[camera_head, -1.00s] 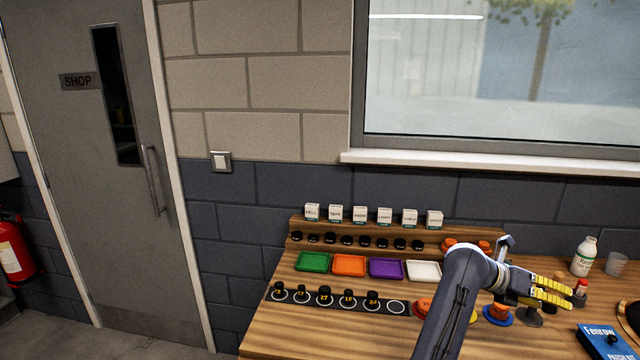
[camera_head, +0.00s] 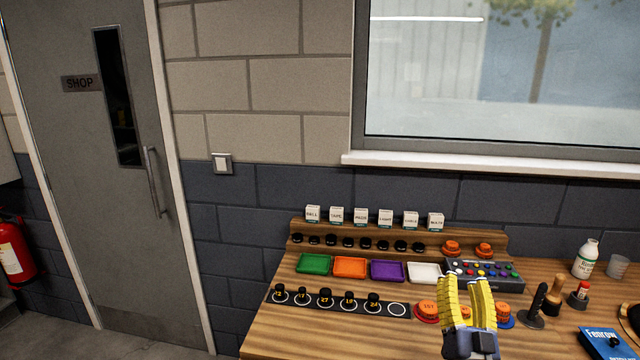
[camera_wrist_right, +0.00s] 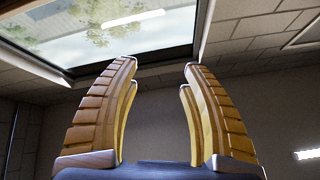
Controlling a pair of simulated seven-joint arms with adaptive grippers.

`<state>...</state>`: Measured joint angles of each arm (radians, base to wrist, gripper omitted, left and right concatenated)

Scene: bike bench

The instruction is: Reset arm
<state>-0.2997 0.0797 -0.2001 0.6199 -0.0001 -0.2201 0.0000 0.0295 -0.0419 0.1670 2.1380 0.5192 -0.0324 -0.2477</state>
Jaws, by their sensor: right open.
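My right gripper (camera_head: 468,290) stands at the front of the bench in the head view, its yellow ribbed fingers pointing up. The fingers are apart with nothing between them. In the right wrist view the open fingers (camera_wrist_right: 157,85) show wide apart and empty, with the window and wall beyond. The gripper hides part of the bench and of the orange discs behind it. My left gripper is not in view.
The wooden bench (camera_head: 300,335) holds a black strip (camera_head: 338,301) of numbered sockets, coloured trays (camera_head: 349,267), a button panel (camera_head: 500,272), orange discs (camera_head: 426,309), a white bottle (camera_head: 585,259) and a blue box (camera_head: 606,345). Small white boxes (camera_head: 361,216) line the back shelf.

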